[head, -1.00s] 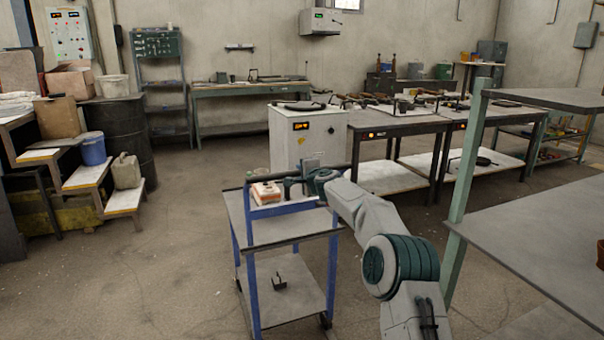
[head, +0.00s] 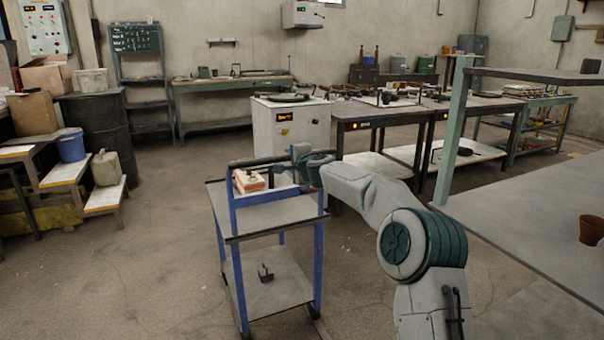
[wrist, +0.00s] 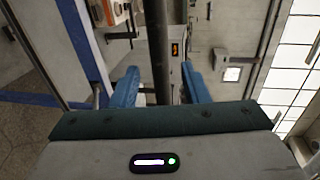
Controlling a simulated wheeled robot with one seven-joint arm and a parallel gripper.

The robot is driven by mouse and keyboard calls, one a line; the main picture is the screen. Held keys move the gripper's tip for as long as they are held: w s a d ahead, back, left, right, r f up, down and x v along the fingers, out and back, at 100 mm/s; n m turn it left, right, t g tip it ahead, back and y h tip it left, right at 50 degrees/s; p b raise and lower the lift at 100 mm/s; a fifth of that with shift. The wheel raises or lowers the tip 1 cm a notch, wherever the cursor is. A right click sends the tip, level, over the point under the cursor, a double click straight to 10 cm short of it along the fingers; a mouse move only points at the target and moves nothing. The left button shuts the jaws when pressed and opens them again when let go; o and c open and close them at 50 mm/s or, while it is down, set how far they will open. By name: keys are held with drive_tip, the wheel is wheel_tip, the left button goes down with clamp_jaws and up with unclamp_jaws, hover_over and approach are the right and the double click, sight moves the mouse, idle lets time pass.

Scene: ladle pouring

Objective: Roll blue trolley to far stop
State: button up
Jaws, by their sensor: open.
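The blue trolley (head: 272,232) stands upright on the floor ahead of me, with blue posts and two grey shelves. No far stop can be made out.
An orange-and-white block (head: 249,181) rests on the trolley top and a small dark item (head: 265,272) on its lower shelf. A white cabinet (head: 290,125) stands behind. A grey bench (head: 530,215) is close on the right. Open floor (head: 130,270) lies left.

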drive_tip(key=b+v, duration=0.4)
drive_tip(key=v, duration=0.5)
drive_tip(key=shift+w, duration=0.1)
drive_tip(key=s+a+r+n+g+p, duration=0.1)
drive_tip(key=s+r+n+g+p, duration=0.1)
drive_tip(key=s+n+p, duration=0.4)
drive_tip(key=s+r+n+g+p, duration=0.1)
drive_tip(key=s+r+g+p, duration=0.15)
drive_tip(key=s+p, duration=0.35)
drive_tip(key=s+d+r+n+g+h+p, duration=0.1)
drive_tip(key=s+d+p, duration=0.4)
drive_tip(key=s, duration=0.7)
drive_tip(key=s+d+n+g+h+p, duration=0.2)
drive_tip(key=s+d+p, duration=0.3)
drive_tip(key=s, duration=0.7)
drive_tip(key=s+d+r+n+g+h+p, duration=0.1)
drive_tip(key=s+d+g+h+p, duration=0.3)
drive_tip(key=s+d, duration=0.5)
drive_tip(key=s+n+p, duration=0.1)
drive_tip(key=s+p, duration=0.1)
drive_tip(key=s, duration=0.1)
drive_tip(key=shift+s+r+n, duration=0.25)
drive_tip(key=shift+r+n, duration=0.05)
drive_tip(key=shift+r, duration=0.05)
